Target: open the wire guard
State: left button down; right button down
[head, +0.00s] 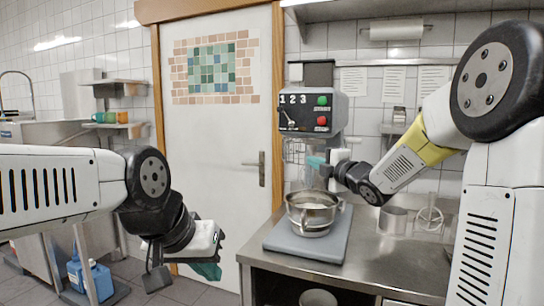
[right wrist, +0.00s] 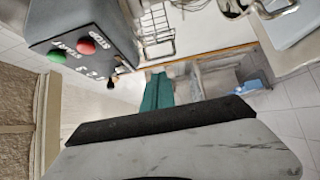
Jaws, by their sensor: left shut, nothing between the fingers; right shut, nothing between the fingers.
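The mixer (head: 312,110) stands on the steel counter, with a grey head and a control panel. The wire guard (head: 295,150) shows as thin wires below the head, partly hidden behind my right gripper. It also shows as a dark wire frame in the right wrist view (right wrist: 156,30). My right gripper (head: 316,162) is shut and empty, its teal fingertips near the guard's right side; I cannot tell if they touch. Its shut fingers also show in the right wrist view (right wrist: 157,92). My left gripper (head: 210,270) is shut and empty, low at the left, away from the mixer.
A steel bowl (head: 312,212) sits on a grey base plate (head: 280,242) below the guard. A steel container (head: 391,220) and a whisk-like wire tool (head: 430,215) stand on the counter to the right. A white door (head: 215,140) is behind at left.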

aim_at(286, 153)
jog(key=x, duration=1.4)
jog(key=shift+s+a+f, duration=0.1)
jog(key=shift+f, duration=0.05)
jog(key=shift+a, duration=0.1)
jog(key=w+a, duration=0.4)
jog(key=shift+a, duration=0.3)
jog(key=shift+w, duration=0.1)
